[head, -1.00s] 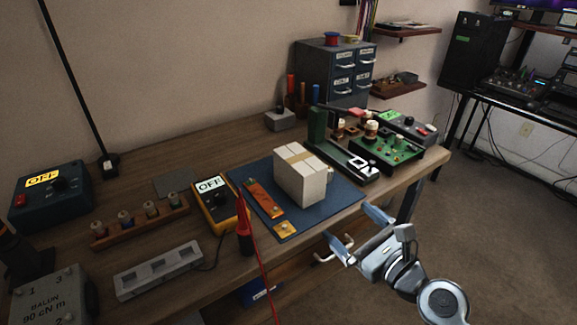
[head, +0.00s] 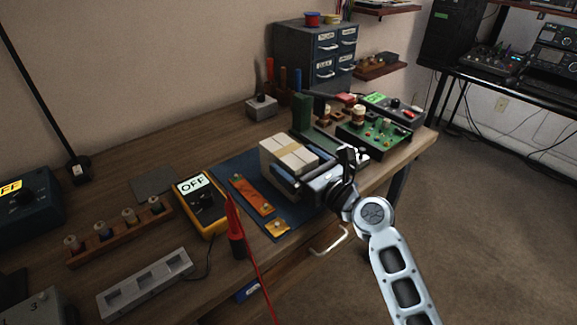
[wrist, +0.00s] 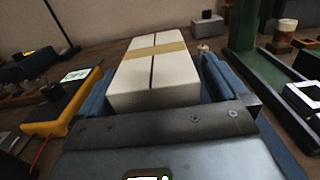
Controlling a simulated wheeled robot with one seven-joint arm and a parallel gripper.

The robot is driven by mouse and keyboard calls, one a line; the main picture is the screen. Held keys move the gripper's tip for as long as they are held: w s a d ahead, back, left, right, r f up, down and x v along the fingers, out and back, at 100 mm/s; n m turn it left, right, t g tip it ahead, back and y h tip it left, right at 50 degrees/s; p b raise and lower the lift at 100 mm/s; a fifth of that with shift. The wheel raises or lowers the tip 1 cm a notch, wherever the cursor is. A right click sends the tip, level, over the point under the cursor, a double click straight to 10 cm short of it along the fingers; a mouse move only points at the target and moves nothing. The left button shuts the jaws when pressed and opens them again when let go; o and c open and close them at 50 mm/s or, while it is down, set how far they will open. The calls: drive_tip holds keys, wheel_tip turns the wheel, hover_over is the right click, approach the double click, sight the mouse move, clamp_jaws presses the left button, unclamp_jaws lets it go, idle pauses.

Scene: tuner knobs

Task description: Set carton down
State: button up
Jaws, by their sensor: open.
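The carton (head: 287,152) is a pale box with a tan tape band across its top. It sits on the blue mat (head: 228,171) on the workbench. In the wrist view the carton (wrist: 155,78) lies straight ahead, close to the palm. My gripper (head: 290,172) is at the carton's front side, with its blue fingers open. In the wrist view the right finger (wrist: 222,78) shows beside the carton with a small gap. Whether the carton touches the palm cannot be told.
An orange strip (head: 251,195) lies on the mat left of the carton. A yellow meter (head: 201,203) marked OFF and a red probe (head: 235,229) stand further left. A green stand (head: 302,115) and a green circuit board (head: 374,139) are close behind and right.

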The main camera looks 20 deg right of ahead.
drive_tip(key=shift+w, duration=0.1)
drive_tip(key=shift+w+a, duration=0.15)
drive_tip(key=shift+a, duration=0.05)
drive_tip(key=c, duration=1.1)
